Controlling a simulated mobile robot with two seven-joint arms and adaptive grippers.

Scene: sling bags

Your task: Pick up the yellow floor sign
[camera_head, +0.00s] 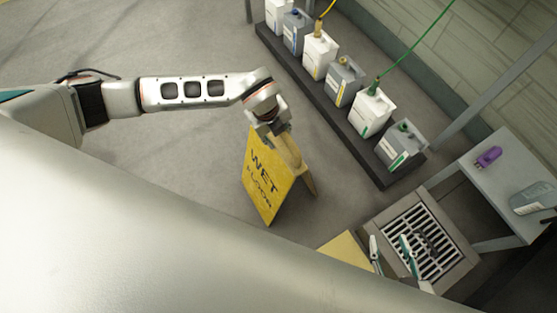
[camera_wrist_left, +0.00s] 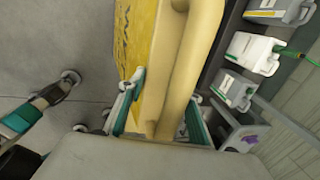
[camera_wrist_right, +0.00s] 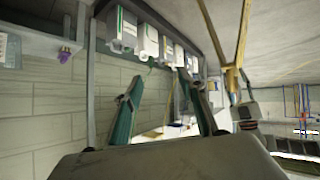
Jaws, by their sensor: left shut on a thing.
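The yellow floor sign (camera_head: 264,182) has dark "WET FLOOR" lettering and appears tilted in the head view. My left gripper (camera_head: 277,133) is at its top edge. In the left wrist view, the sign (camera_wrist_left: 180,60) runs between the green-edged fingers of my left gripper (camera_wrist_left: 162,100), which are shut on it. Whether its lower edge touches the floor is hard to tell. My right gripper (camera_head: 390,253) is over the floor near the drain. In the right wrist view its two fingers (camera_wrist_right: 163,110) stand apart with nothing between them.
A row of jugs (camera_head: 345,82) stands on a dark low platform (camera_head: 380,177) behind the sign. Floor left of the sign is clear.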

